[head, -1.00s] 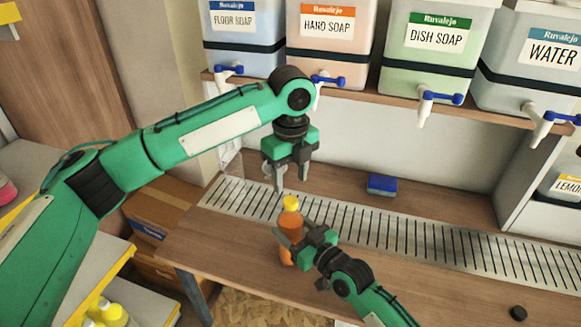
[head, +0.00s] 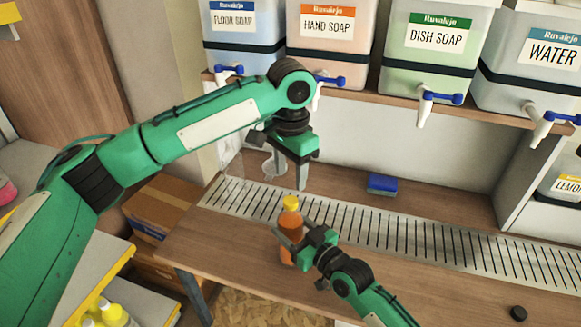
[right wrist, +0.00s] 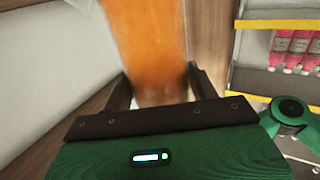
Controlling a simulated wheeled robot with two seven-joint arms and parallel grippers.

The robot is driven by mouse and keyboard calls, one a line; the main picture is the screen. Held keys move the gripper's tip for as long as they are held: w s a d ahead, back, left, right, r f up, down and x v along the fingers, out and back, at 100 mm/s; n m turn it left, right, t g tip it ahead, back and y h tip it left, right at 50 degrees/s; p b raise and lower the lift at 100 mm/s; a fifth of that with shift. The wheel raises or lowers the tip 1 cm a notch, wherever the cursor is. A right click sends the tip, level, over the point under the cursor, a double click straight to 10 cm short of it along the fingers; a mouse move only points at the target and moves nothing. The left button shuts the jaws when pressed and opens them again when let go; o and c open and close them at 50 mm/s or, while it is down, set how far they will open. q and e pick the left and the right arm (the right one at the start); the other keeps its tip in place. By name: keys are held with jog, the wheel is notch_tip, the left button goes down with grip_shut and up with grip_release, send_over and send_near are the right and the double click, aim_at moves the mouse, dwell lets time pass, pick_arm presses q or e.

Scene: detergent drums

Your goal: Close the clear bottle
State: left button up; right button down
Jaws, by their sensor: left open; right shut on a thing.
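A bottle of orange liquid (head: 286,249) with a yellow top (head: 291,203) stands upright near the front of the wooden counter. My right gripper (head: 290,238) is shut on its body from the right. In the right wrist view the orange bottle (right wrist: 155,45) fills the space between the fingers. My left gripper (head: 288,170) is open, above and behind the yellow top, apart from it. A pale translucent shape (head: 275,164) shows by its fingers; I cannot tell what it is. A small black round piece (head: 518,312), like a cap, lies at the lower right.
A slotted metal drain strip (head: 400,235) runs along the counter (head: 420,290). A blue sponge (head: 382,184) lies behind it. Soap and water drums with blue taps (head: 440,98) stand on the shelf above. The front right counter is mostly clear.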

aim_at(290, 200)
pick_arm(q)
jog(key=n, duration=0.5)
jog(key=shift+r, duration=0.2)
jog(key=n, duration=0.6)
jog(key=shift+r, duration=0.15)
jog(key=shift+f, duration=4)
jog(key=shift+c, duration=0.2)
jog(key=c, duration=1)
